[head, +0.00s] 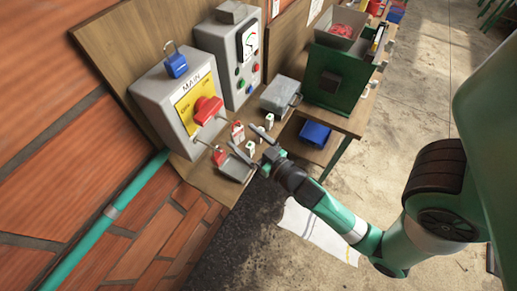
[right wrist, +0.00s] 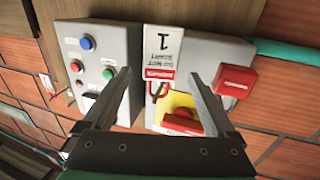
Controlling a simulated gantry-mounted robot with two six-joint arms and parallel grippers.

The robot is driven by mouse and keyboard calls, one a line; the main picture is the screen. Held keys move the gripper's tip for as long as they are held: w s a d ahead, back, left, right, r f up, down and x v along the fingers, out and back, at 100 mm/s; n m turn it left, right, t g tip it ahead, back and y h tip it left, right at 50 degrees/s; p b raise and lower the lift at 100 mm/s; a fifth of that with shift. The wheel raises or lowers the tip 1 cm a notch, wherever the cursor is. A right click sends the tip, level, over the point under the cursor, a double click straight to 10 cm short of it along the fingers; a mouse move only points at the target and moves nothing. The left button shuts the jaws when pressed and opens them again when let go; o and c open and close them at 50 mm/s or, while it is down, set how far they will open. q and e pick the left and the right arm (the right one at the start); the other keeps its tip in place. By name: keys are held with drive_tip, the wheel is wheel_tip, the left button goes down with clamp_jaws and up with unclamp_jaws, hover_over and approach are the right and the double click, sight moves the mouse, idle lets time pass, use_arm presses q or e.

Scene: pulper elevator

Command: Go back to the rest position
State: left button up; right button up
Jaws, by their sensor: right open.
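My right gripper (head: 241,136) is open, with its two fingers spread in front of the grey MAIN switch box (head: 155,97). In the right wrist view the open fingers (right wrist: 160,75) frame a white danger tag (right wrist: 163,50) marked 1, seen upside down, and a red looped piece just below it. I cannot tell whether the fingers touch either. The red rotary switch (head: 207,109) sits on a yellow plate on the box; it also shows in the right wrist view (right wrist: 182,121). My left gripper is not in view.
A blue padlock (head: 175,62) sits on the MAIN box. A control panel (head: 238,55) stands beside it. Small tags and a tray (head: 237,170) lie on the shelf. A green machine (head: 338,80) and a blue bin (head: 315,133) are to the right. Open floor lies beyond.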

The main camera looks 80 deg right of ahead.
drive_tip(key=b+v, duration=0.4)
drive_tip(key=v, duration=0.4)
